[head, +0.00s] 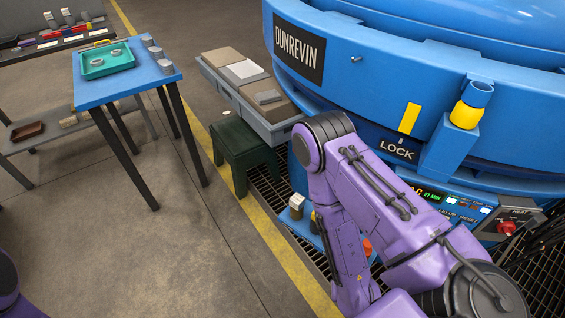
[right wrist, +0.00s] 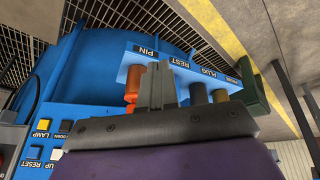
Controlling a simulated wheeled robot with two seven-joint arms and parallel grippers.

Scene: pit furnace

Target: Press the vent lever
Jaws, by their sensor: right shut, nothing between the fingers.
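No part marked as a vent lever can be made out in either view. A small grey fitting (head: 355,59) sits on the blue furnace wall (head: 400,62), right of the DUNREVIN plate. I cannot tell if it is the lever. My right gripper (right wrist: 163,80) is shut and empty in the right wrist view, in front of the blue shelf (right wrist: 182,72) labelled PIN, REST and PLUG. An orange handle (right wrist: 133,84) stands just left of the fingers; I cannot tell whether they touch. In the head view my right arm hides this gripper. My left gripper is out of view.
A control panel (head: 455,205) with a red knob (head: 506,228) is at the right. A yellow cylinder (head: 465,115) sits in a blue bracket above LOCK. A green stool (head: 240,145), grey tray (head: 225,84) and blue table (head: 125,76) stand left.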

